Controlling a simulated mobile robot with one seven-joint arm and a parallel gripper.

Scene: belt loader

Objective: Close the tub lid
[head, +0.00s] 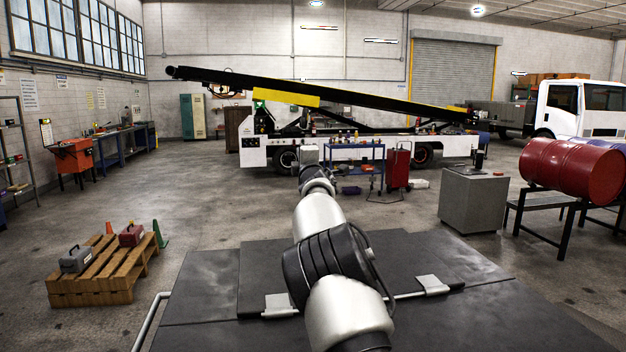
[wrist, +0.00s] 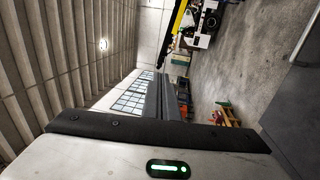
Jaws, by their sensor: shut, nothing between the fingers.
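I cannot make out a tub or a tub lid for certain in either view. In the head view my arm reaches forward over the dark deck, and its far end (head: 308,156) is small and partly hidden by my own arm links. In the wrist view my gripper (wrist: 164,76) shows as dark grey fingers side by side, shut and empty. Nothing is close to the fingertips there; the window wall and floor lie far behind them.
A wooden pallet (head: 75,292) holds a grey toolbox (head: 76,259) and a red toolbox (head: 132,235). A blue cart (head: 356,153) stands before the belt loader (head: 250,150).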

